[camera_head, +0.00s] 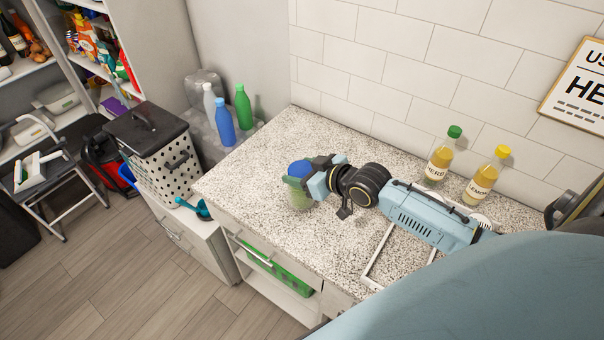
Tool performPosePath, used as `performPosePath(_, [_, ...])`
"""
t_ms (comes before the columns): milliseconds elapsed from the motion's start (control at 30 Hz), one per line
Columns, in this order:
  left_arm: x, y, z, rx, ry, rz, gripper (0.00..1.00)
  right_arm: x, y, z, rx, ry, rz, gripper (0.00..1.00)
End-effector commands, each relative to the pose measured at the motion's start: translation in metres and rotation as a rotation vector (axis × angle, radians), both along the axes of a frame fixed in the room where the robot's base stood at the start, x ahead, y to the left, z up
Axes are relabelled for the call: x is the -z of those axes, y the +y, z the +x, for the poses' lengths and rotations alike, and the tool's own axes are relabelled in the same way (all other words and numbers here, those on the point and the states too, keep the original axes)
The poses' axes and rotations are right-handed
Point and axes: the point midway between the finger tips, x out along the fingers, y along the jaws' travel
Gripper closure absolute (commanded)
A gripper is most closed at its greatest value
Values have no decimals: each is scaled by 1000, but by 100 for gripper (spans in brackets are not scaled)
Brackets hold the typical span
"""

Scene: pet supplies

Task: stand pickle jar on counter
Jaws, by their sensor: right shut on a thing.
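The pickle jar (297,198) has a blue lid and a greenish body. It looks about upright, lid up, over the speckled counter (250,165) near its front edge. I cannot tell whether its base touches the counter. My right gripper (303,183) reaches in from the right and is shut on the jar, hiding part of its side. My left gripper is not in view.
A green-capped bottle (439,160) and a yellow-capped bottle (483,182) stand by the tiled wall. A white frame (374,262) lies on the counter under my arm. The counter left of the jar is clear. A dotted basket (160,165) stands further left.

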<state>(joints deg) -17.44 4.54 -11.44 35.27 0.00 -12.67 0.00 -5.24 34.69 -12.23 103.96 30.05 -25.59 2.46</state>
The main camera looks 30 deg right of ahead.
Motion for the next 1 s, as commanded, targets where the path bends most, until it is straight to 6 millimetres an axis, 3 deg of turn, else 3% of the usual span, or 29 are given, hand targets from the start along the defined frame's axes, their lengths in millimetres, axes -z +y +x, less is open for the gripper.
performPosePath(167, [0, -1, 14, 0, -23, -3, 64, 9, 0, 1, 0, -7, 0, 94])
performPosePath(467, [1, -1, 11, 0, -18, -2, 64, 12, 0, 1, 0, -6, 0, 94])
performPosePath(500, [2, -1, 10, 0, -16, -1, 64, 14, 0, 0, 0, -2, -1, 38])
performPosePath(667, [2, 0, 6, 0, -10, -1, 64, 14, 0, 0, 0, -2, -1, 18])
performPosePath(1000, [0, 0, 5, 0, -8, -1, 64, 10, 0, 0, 0, -2, -1, 18])
